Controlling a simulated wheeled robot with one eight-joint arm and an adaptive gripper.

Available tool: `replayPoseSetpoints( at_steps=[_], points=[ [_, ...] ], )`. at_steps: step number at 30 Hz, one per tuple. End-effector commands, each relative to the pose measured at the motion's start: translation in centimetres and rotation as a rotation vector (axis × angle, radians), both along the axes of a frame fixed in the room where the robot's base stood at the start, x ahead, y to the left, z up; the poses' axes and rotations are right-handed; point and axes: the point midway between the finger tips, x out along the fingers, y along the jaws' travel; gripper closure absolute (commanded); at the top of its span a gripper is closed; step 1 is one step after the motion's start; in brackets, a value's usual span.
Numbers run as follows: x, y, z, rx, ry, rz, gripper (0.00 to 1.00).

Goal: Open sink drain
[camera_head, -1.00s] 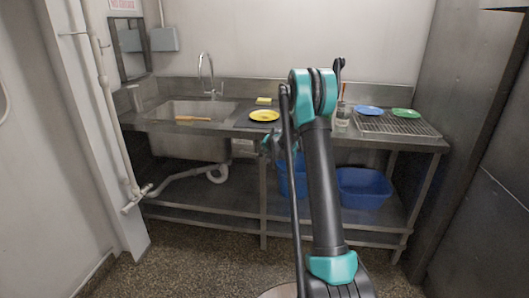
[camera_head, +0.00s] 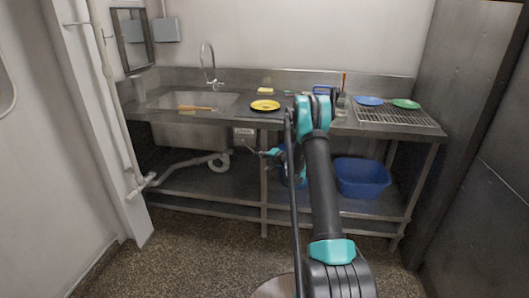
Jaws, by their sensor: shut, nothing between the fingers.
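The metal sink (camera_head: 185,134) is set in the steel counter at the left, with a curved tap (camera_head: 208,68) behind it. A white drain pipe (camera_head: 218,162) bends below the basin. A small white label (camera_head: 244,131) is on the counter's front just right of the basin, and a small thin part (camera_head: 249,146), perhaps the drain handle, shows below it. My gripper (camera_head: 264,153) is shut and empty, in front of the underside of the counter, right of the pipe and close to that thin part. I cannot tell if they touch. My arm hides part of the under-counter space.
A yellow plate (camera_head: 265,105), a sponge (camera_head: 265,91) and a bottle (camera_head: 342,104) stand on the counter. Blue and green plates lie on the rack (camera_head: 397,117) at right. A blue tub (camera_head: 361,178) sits on the lower shelf. A table leg (camera_head: 264,195) stands below my gripper.

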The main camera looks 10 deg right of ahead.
Motion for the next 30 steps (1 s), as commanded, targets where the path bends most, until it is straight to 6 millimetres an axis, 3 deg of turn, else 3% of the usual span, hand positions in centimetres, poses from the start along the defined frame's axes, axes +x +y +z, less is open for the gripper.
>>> replayPoseSetpoints(
  at_steps=[12,30],
  points=[
    [0.6,1.7,-2.6,-0.003,0.001,0.000,1.00],
    [0.7,2.2,-3.1,-0.003,0.001,0.001,1.00]
  ],
)
